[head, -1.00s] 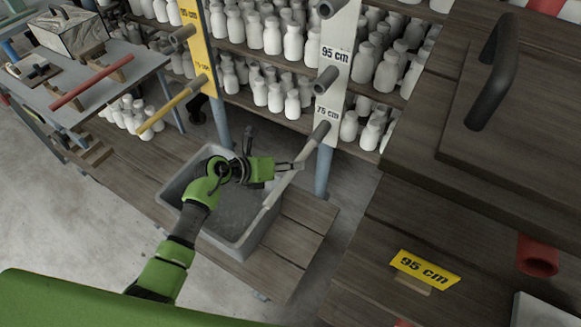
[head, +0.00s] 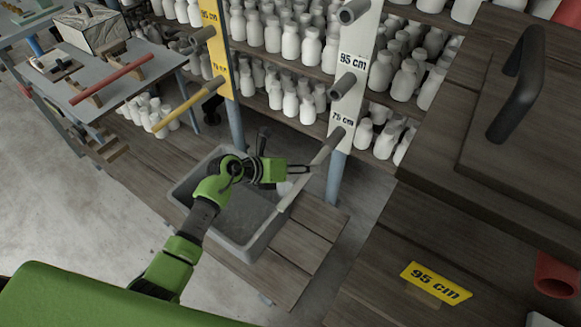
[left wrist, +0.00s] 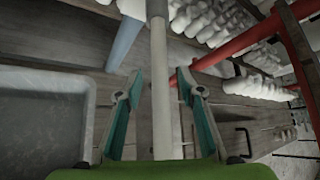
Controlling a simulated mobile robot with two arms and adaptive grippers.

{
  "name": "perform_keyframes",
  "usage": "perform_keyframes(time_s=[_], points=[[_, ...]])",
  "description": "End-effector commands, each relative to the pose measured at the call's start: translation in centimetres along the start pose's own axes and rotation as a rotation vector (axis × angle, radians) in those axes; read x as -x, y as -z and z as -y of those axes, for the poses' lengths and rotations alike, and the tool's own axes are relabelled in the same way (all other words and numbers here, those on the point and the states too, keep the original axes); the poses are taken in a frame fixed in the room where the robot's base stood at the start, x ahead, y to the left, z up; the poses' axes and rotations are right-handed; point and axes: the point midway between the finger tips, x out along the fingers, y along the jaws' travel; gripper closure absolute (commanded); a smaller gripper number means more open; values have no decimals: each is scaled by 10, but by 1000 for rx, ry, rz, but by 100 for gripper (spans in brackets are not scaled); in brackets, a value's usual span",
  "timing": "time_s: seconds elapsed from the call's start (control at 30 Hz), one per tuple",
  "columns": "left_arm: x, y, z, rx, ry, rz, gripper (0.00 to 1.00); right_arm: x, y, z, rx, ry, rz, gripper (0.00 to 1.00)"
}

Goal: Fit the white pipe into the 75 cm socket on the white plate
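The white pipe (head: 299,187) slants down and left from the grey 75 cm socket (head: 333,143) on the white plate (head: 352,105). Its upper end appears to be in the socket; how deep I cannot tell. Its lower end hangs over the grey tub's near right rim. My left gripper (head: 308,168) is at the pipe's upper part. In the left wrist view the open fingers (left wrist: 160,76) stand on either side of the pipe (left wrist: 159,110), with a gap on each side. My right gripper is not in view.
A grey tub (head: 262,243) stands on a low wooden platform below the pipe. A yellow plate (head: 217,50) with a yellow pipe (head: 187,106) is to the left. Shelves of white bottles are behind. A wooden bench (head: 385,265) with a yellow 95 cm label fills the right.

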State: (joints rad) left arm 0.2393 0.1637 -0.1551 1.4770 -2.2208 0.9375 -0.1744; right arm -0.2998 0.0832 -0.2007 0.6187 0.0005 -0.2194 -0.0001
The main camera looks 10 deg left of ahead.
Motion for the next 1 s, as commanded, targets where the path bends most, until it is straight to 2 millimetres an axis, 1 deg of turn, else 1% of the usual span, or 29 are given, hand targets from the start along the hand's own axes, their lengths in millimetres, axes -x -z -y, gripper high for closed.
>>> perform_keyframes(time_s=[0.17, 0.4, 0.53, 0.7, 1.0], points=[[30, 0, -1, -6, -3, 0, 65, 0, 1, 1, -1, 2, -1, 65], [78, 0, 0, -4, -2, 1, 65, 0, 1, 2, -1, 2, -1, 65], [98, 0, 0, -4, -1, 0, 65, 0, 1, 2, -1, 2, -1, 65], [110, -1, 1, -2, 1, 1, 65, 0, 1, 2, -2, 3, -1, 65], [111, -1, 1, -2, 2, 1, 65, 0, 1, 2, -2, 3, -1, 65]])
